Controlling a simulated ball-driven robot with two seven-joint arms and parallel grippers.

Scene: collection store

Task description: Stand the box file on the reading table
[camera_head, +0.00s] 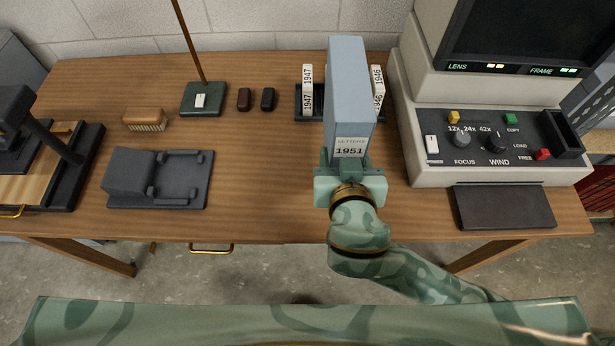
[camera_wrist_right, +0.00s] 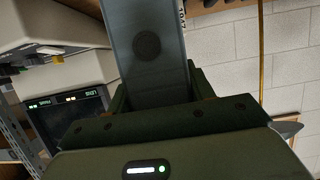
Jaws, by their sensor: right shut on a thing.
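The box file (camera_head: 349,90) is a tall grey-blue box with a white label reading LETTERS 1951. My right gripper (camera_head: 349,172) is shut on its near lower end and holds it over the wooden reading table (camera_head: 260,185). In the right wrist view the box file (camera_wrist_right: 147,50) sits between the jaws of my right gripper (camera_wrist_right: 155,98), its round dark spot facing the camera. Whether its underside touches the table is hidden. My left gripper is not in view.
White files marked 1947 (camera_head: 307,90) and 1946 (camera_head: 377,85) stand in a dark rack behind the box file. A microfilm reader (camera_head: 480,130) stands right. A grey cradle (camera_head: 158,180), brush (camera_head: 144,121) and lamp base (camera_head: 202,99) stand left. Clear table lies left of my gripper.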

